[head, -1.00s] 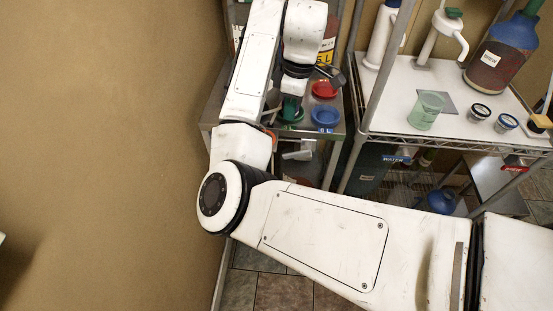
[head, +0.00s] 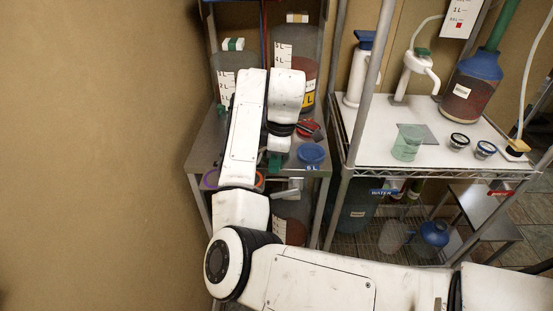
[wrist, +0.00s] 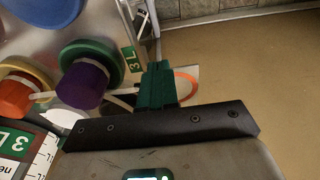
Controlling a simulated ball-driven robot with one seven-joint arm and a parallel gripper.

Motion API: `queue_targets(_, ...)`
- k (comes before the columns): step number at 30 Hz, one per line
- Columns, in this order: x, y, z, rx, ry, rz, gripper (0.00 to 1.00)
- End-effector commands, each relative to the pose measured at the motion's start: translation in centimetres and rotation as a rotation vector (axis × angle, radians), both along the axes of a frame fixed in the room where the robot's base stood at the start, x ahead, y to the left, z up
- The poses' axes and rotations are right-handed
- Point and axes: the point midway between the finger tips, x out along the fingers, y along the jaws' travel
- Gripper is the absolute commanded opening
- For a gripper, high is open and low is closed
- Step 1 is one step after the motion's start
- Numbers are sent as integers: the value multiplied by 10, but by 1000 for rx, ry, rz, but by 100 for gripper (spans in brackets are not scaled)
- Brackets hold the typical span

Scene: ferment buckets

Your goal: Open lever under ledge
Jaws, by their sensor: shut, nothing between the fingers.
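A white lever-like part (head: 288,188) sticks out below the front edge of the metal ledge (head: 322,170) in the head view, above a reddish-brown container (head: 292,215). My gripper (head: 275,164) is at the ledge's front edge, a little above and left of that part. In the wrist view my gripper's green fingers (wrist: 158,86) are together with nothing between them. I cannot tell whether they touch anything. I cannot clearly make out the lever in the wrist view. My arm hides part of the ledge.
A blue lid (head: 311,153) and red lid (head: 308,130) lie on the ledge right of my gripper. Marked buckets (head: 296,60) stand behind. The wrist view shows a purple knob (wrist: 82,84) at left. A shelf post (head: 352,130) stands right; a wall (head: 100,150) left.

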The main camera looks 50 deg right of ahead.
Motion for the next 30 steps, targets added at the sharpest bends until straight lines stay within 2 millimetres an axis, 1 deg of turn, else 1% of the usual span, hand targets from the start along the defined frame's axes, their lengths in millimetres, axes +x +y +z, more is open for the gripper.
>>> queue_targets(1,0,0,-17,-3,4,1,0)
queue_targets(6,3,3,-48,-1,3,1,0)
queue_targets(8,3,3,-55,0,3,0,0)
queue_targets(13,-4,-2,-73,1,1,-1,0)
queue_targets(19,-7,-5,-84,1,-1,-1,0)
queue_targets(30,-7,-6,-84,-1,1,0,0)
